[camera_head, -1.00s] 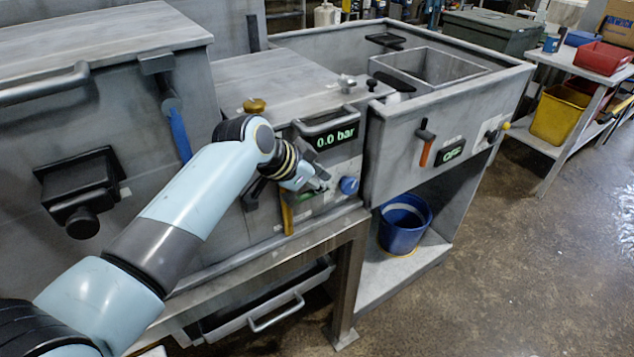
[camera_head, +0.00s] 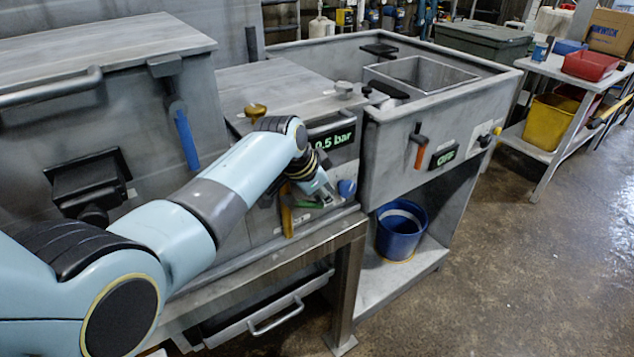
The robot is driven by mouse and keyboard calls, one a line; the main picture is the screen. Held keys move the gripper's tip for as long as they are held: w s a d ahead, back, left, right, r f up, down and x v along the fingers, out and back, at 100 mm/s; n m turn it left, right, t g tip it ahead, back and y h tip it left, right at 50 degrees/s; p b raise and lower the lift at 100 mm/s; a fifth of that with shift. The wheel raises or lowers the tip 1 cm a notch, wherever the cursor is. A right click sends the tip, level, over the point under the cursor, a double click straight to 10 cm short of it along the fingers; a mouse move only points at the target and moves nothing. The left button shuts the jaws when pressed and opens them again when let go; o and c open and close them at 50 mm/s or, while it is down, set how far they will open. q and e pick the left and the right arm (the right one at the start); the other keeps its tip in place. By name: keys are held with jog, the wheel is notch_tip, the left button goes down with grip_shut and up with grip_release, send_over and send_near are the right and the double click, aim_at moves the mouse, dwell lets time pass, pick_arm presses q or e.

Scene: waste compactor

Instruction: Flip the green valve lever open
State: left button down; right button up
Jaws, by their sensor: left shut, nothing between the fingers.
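The green valve lever (camera_head: 309,205) is on the front panel of the middle machine, low, between a yellow lever and a blue knob. Only a short green strip shows, lying roughly level just under my gripper. My left gripper (camera_head: 327,197) is shut and empty, pointing down to the right at the panel, close to the green lever and the blue knob. I cannot tell whether it touches the lever. The pressure display (camera_head: 332,141) above reads 0.5 bar, its left edge partly covered by my arm. My right gripper is not in view.
A yellow lever (camera_head: 287,222) hangs left of the green one, and the blue knob (camera_head: 347,188) sits right of it. A bar handle (camera_head: 330,123) juts out above the display. To the right are an orange-handled lever (camera_head: 419,157) and an OFF display (camera_head: 443,156).

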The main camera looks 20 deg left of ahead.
aim_at(321, 206)
pick_arm(q)
jog(key=shift+s+a+f+g+y, duration=0.15)
jog(key=shift+f+g, duration=0.1)
jog(key=shift+f, duration=0.4)
jog(key=shift+s+d+f+g+y, duration=0.15)
jog(key=shift+f+g, duration=0.1)
jog(key=shift+f, duration=0.35)
jog(key=shift+a+f, duration=0.25)
jog(key=shift+f, duration=0.1)
jog(key=shift+s+a+f, duration=0.25)
jog(key=shift+s+f, duration=0.1)
jog(key=shift+f, duration=0.3)
jog(key=shift+s+a+f+g+y, duration=0.15)
jog(key=shift+s+f+g+y, duration=0.1)
jog(key=shift+g+y, duration=0.4)
dwell(1.6)
jog(key=shift+r, duration=0.1)
